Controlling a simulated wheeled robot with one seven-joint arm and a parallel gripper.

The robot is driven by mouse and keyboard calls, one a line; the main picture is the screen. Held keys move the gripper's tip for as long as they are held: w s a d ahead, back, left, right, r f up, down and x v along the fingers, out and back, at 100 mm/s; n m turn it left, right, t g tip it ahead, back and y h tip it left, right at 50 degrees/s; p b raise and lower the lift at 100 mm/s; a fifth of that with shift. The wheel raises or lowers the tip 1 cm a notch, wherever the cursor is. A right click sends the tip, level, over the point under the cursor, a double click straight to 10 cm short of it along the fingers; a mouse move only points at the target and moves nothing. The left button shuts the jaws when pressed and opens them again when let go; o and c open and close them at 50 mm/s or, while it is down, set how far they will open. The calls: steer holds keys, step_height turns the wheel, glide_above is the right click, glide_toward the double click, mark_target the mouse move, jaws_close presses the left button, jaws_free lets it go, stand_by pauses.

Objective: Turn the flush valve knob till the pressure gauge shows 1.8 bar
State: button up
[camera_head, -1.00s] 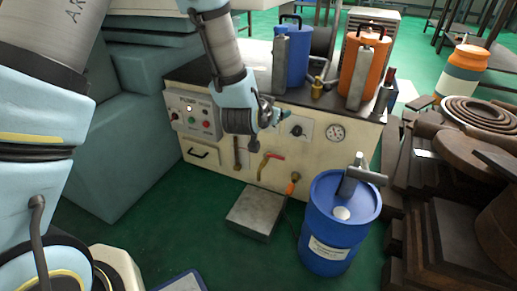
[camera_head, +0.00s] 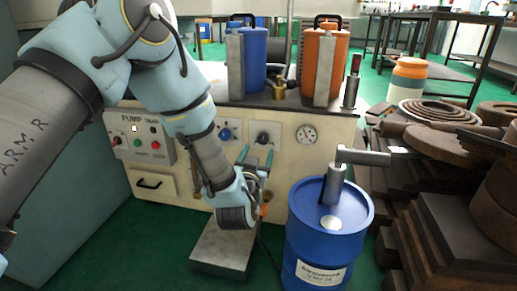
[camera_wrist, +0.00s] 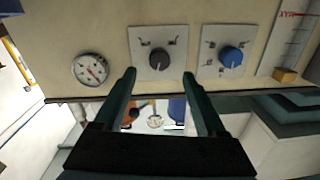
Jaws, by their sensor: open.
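The pump unit's front panel (camera_head: 335,160) carries a black knob (camera_head: 263,138) and, left of it, a blue knob (camera_head: 225,134). I cannot read which is the flush valve. The round pressure gauge (camera_head: 307,134) is right of the black knob; its reading is too small to tell. My gripper (camera_head: 256,153) is open just in front of and below the black knob. The wrist view is flipped: the black knob (camera_wrist: 159,60) shows between my gripper's fingertips (camera_wrist: 157,73), apart from both, with the gauge (camera_wrist: 90,69) left and the blue knob (camera_wrist: 231,57) right.
A blue drum (camera_head: 325,240) with a grey pipe (camera_head: 360,157) on top stands close to the right. A control box (camera_head: 142,137) is on the panel's left. Blue (camera_head: 252,60) and orange (camera_head: 328,65) canisters stand on top. A metal block (camera_head: 222,248) lies on the floor below.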

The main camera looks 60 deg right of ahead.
mark_target(262, 141)
steer(key=b+x, duration=0.1)
steer(key=x, duration=0.4)
steer(key=shift+w+d, duration=0.15)
steer(key=shift+d, duration=0.2)
steer(key=shift+c, duration=0.2)
jaws_close()
